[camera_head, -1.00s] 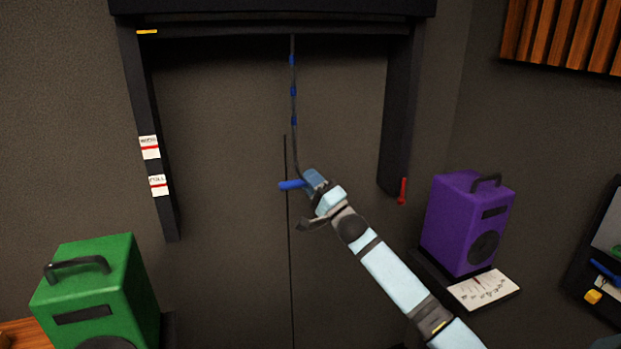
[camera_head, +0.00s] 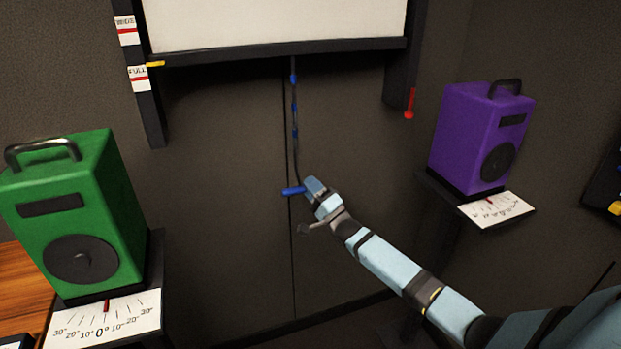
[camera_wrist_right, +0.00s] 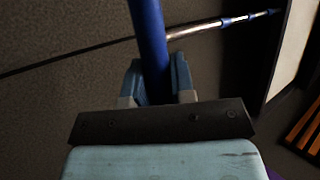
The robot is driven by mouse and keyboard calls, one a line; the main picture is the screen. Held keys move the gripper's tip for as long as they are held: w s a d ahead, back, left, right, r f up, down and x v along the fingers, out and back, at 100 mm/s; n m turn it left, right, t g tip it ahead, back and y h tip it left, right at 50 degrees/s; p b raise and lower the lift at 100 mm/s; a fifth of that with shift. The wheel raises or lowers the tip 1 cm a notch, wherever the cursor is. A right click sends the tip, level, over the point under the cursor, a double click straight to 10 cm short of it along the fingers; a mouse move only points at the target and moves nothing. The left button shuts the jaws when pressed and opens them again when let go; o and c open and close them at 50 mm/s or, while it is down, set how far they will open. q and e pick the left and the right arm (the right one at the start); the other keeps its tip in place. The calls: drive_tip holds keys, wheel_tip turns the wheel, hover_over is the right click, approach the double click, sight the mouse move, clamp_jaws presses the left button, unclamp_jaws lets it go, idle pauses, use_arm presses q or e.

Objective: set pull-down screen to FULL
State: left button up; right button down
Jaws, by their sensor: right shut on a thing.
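The white pull-down screen (camera_head: 275,22) is partly lowered, with a dark bottom bar (camera_head: 275,50). A yellow pointer (camera_head: 155,64) at the bar's left end is beside the upper part of the FULL label (camera_head: 138,78), slightly above its red line. Another label (camera_head: 127,30) is higher on the left post. A pull rod (camera_head: 295,120) hangs from the bar to a blue handle (camera_head: 292,191). My right gripper (camera_head: 309,187) is shut on this handle, also seen in the right wrist view (camera_wrist_right: 149,40) between the fingers. My left gripper is out of view.
A green speaker (camera_head: 75,215) stands at left above an angle scale card (camera_head: 105,318). A purple speaker (camera_head: 480,135) stands at right with its own card (camera_head: 497,210). A red lever (camera_head: 410,103) hangs at the right post. The wall below the handle is clear.

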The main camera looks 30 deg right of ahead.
wheel_tip(320, 180, down, 2)
drive_tip(key=shift+f+b, duration=0.1)
drive_tip(key=shift+b, duration=0.3)
drive_tip(key=shift+f, duration=0.15)
drive_tip(key=c, duration=1)
unclamp_jaws()
drive_tip(key=shift+o, duration=0.2)
drive_tip(key=v, duration=1.3)
drive_tip(key=shift+s, duration=0.35)
drive_tip(key=shift+d+f, duration=0.1)
drive_tip(key=shift+f, duration=0.05)
